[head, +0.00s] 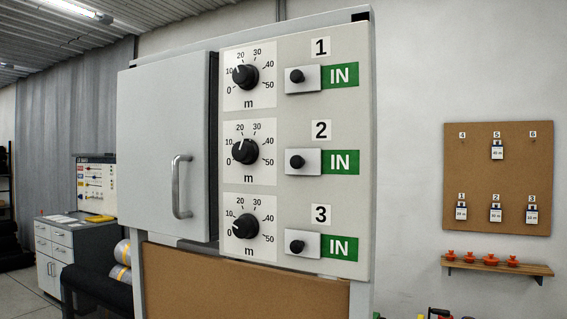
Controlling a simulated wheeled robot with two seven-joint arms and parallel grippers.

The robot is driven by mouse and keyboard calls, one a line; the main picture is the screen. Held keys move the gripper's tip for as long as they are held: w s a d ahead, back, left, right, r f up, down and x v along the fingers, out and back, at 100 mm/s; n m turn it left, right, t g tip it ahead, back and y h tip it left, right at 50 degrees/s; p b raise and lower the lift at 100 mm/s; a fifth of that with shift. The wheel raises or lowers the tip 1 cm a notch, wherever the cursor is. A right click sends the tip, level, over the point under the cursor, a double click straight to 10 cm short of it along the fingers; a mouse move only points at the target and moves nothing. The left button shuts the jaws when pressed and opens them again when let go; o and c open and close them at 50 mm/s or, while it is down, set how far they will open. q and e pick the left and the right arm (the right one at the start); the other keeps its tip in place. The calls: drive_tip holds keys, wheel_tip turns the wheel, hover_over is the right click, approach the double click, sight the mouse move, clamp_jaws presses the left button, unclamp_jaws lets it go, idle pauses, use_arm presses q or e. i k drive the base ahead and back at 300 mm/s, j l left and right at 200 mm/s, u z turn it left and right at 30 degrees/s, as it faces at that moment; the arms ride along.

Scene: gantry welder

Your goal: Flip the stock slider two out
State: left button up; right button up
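A grey cabinet panel (300,210) faces me with three rows labelled 1, 2 and 3 from top to bottom. Slider two (297,162) is a white plate with a black knob beside a green "IN" label (340,163), under the number 2. Slider one (297,77) above it and slider three (297,246) below it look the same, each with a green "IN" label showing. Neither of my grippers shows in the head view.
Three black dials (245,151) with metre scales sit left of the sliders. A grey door (160,150) with a handle (182,187) covers the cabinet's left side. A corkboard (497,180) with tags hangs at right above a wooden shelf (495,266) with orange items.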

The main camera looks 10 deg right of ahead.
sight(299, 161)
drive_tip(key=i+j, duration=0.1)
drive_tip(key=j, duration=0.5)
drive_tip(key=i+j+z, duration=0.1)
drive_tip(key=j, duration=0.55)
drive_tip(key=i+j, duration=0.1)
drive_tip(key=j, duration=0.5)
drive_tip(key=l, duration=0.75)
drive_tip(key=i+z, duration=0.05)
